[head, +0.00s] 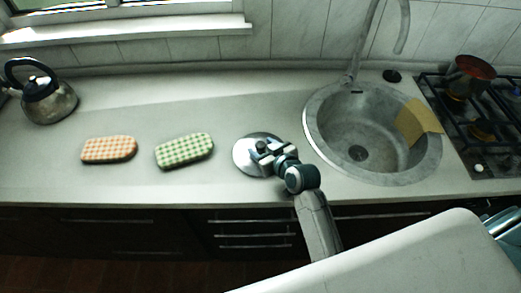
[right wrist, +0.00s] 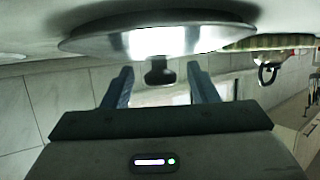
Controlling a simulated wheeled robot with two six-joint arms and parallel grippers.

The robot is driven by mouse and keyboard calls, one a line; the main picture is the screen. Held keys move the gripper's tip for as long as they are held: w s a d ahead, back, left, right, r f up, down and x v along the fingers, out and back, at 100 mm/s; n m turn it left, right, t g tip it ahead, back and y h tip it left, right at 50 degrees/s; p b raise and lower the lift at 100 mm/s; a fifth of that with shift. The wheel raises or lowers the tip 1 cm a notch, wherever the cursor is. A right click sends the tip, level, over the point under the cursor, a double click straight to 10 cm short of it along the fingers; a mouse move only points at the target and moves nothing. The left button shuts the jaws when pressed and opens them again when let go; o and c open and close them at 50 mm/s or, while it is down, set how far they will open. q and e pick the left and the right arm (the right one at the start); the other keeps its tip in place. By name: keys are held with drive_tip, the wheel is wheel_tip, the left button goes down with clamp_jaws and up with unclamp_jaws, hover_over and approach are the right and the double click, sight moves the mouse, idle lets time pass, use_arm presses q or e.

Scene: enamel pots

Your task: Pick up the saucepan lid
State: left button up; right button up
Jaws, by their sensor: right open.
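The saucepan lid (head: 242,158) is a shiny round metal lid with a dark knob, lying on the counter left of the sink in the head view. My right gripper (head: 270,152) is over the lid at its knob and hides part of its right side. In the right wrist view, which looks upside down, the lid (right wrist: 150,40) is at the top. Its dark knob (right wrist: 159,74) shows between the two open fingers of my right gripper (right wrist: 160,71), with a gap on each side. I cannot tell whether the fingertips touch the lid. My left gripper is not in view.
A green checked item (head: 184,150) and an orange checked one (head: 109,149) lie left of the lid. A kettle (head: 48,99) stands at the far left. A round sink (head: 316,133) with a yellow cloth (head: 418,121) and a stove (head: 470,150) holding a pot (head: 472,68) are right.

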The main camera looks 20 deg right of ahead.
clamp_jaws()
drive_tip(key=shift+r, duration=0.1)
